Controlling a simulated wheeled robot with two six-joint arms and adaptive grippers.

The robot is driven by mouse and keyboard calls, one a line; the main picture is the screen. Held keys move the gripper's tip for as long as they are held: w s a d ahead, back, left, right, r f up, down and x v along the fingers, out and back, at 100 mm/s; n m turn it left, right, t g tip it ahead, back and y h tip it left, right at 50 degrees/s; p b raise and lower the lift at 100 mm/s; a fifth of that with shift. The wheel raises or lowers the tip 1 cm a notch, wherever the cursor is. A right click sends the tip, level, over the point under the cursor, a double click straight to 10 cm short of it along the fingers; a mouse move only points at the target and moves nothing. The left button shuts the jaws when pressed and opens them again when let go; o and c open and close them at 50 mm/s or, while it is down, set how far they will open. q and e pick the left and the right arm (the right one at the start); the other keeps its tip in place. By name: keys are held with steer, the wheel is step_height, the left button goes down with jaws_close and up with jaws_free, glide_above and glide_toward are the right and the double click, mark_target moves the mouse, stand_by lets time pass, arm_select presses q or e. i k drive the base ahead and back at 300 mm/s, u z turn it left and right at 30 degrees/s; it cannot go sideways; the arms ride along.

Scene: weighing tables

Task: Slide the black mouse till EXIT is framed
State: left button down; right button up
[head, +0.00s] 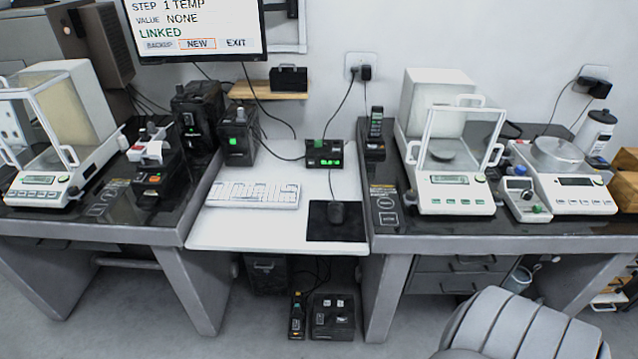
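The black mouse (337,213) rests on a dark mouse pad (337,236) at the right front of the white middle table. The monitor (195,28) hangs on the wall at the upper left. Its screen reads "STEP 1 TEMP", "VALUE NONE" and "LINKED". Along the bottom are BACKUP, NEW and EXIT (236,43); an orange frame surrounds NEW, and EXIT has no frame. Neither of my grippers shows in the head view.
A white keyboard (252,195) lies left of the pad. A small device with a green display (324,153) stands behind the mouse. Balances stand on the left (62,130) and right (450,150) dark tables. A grey rounded chair back (525,325) is at the lower right.

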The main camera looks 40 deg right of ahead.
mark_target(336, 213)
steer(key=z, duration=0.65)
steer(key=i, duration=0.7)
steer(key=z, duration=0.85)
